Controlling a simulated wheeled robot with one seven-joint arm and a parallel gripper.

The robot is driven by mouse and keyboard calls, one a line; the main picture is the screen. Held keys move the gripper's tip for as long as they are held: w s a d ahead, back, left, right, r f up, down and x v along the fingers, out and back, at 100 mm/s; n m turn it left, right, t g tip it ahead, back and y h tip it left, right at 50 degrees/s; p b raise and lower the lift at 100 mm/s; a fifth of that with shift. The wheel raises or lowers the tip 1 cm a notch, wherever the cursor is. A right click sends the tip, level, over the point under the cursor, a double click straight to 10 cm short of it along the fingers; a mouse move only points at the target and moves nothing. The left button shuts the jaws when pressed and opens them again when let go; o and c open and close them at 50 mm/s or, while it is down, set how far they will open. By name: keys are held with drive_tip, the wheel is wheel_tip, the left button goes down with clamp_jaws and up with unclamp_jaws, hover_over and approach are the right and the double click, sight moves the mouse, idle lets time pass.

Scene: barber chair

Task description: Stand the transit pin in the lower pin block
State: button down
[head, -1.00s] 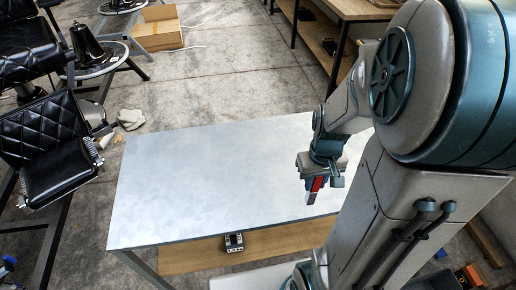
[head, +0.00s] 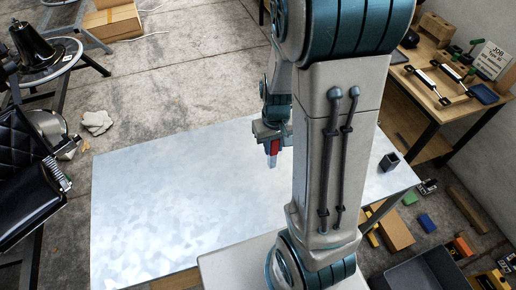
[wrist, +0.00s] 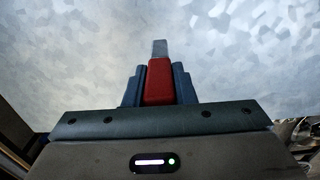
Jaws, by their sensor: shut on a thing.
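The transit pin (wrist: 160,82) has a red body and a grey tip. In the wrist view it stands between the two blue fingers, with the tip sticking out beyond them. In the head view my gripper (head: 271,150) is shut on the red pin (head: 273,158) and points down over the metal table. I cannot tell how high above the table the pin is. I cannot pick out the lower pin block for certain. Part of a black quilted barber chair (head: 25,185) shows at the left edge, away from my gripper.
The pale metal table (head: 165,200) is mostly bare. A small dark open holder (head: 390,162) stands on its right end. A wooden bench (head: 425,105) with tools and a sign is at the right. Boxes and a grey bin (head: 425,270) lie on the floor at the lower right.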

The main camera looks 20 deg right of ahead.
drive_tip(key=w+a+f, duration=0.2)
drive_tip(key=w+f, duration=0.3)
drive_tip(key=f, duration=0.2)
drive_tip(key=shift+w+a+f+p, duration=0.15)
drive_tip(key=shift+f+p, duration=0.1)
drive_tip(key=shift+p, duration=0.15)
drive_tip(key=shift+f, duration=0.15)
drive_tip(key=c, duration=1.2)
unclamp_jaws()
